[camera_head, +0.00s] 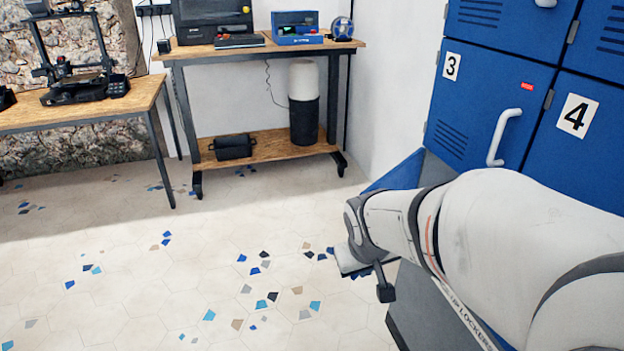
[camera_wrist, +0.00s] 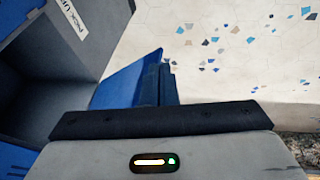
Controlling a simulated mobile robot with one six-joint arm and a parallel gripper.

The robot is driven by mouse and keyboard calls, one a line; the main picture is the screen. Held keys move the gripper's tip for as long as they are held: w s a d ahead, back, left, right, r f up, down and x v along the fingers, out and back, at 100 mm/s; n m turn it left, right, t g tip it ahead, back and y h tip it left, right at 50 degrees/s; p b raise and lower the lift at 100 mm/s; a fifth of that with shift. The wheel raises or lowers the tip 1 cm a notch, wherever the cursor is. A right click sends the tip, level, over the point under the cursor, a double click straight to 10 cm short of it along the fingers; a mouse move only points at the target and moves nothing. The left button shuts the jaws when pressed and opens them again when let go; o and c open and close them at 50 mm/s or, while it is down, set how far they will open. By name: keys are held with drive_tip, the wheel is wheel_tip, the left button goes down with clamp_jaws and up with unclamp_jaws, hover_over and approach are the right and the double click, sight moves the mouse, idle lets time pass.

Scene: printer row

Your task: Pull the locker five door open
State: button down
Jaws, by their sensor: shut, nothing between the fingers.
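A blue door panel (camera_head: 395,173), probably locker five's, stands swung out from the lower part of the locker bank, mostly behind my arm. Its number is not visible. In the wrist view the blue door (camera_wrist: 128,82) angles out beside an open grey compartment (camera_wrist: 45,75). My gripper (camera_head: 352,262) is shut and empty, low and close to the door in the head view. Its fingertips are not clear in the wrist view, so I cannot tell whether they touch the door. The door's handle is hidden.
Locker doors 3 (camera_head: 480,100) and 4 (camera_head: 592,140) are shut above and beside my arm. Door 3 has a white handle (camera_head: 502,135). The tiled floor (camera_head: 200,270) at left is clear. A workbench (camera_head: 260,50) and a printer table (camera_head: 90,110) stand behind.

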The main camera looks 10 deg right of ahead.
drive_tip(key=w+d+f+n+t+y+p, duration=0.1)
drive_tip(key=w+d+f+n+t, duration=0.15)
drive_tip(key=w+d, duration=0.4)
drive_tip(key=w+d+f+n+t+y+p, duration=0.15)
drive_tip(key=w+d+f+t, duration=0.25)
drive_tip(key=d, duration=0.6)
drive_tip(key=s+a+n+t+y+p, duration=0.1)
drive_tip(key=s+a+n+t+y, duration=0.15)
drive_tip(key=s+t+y, duration=0.5)
drive_tip(key=w+a+g+y, duration=0.2)
drive_tip(key=w+a, duration=0.4)
drive_tip(key=w, duration=0.2)
drive_tip(key=shift+w+a+g, duration=0.4)
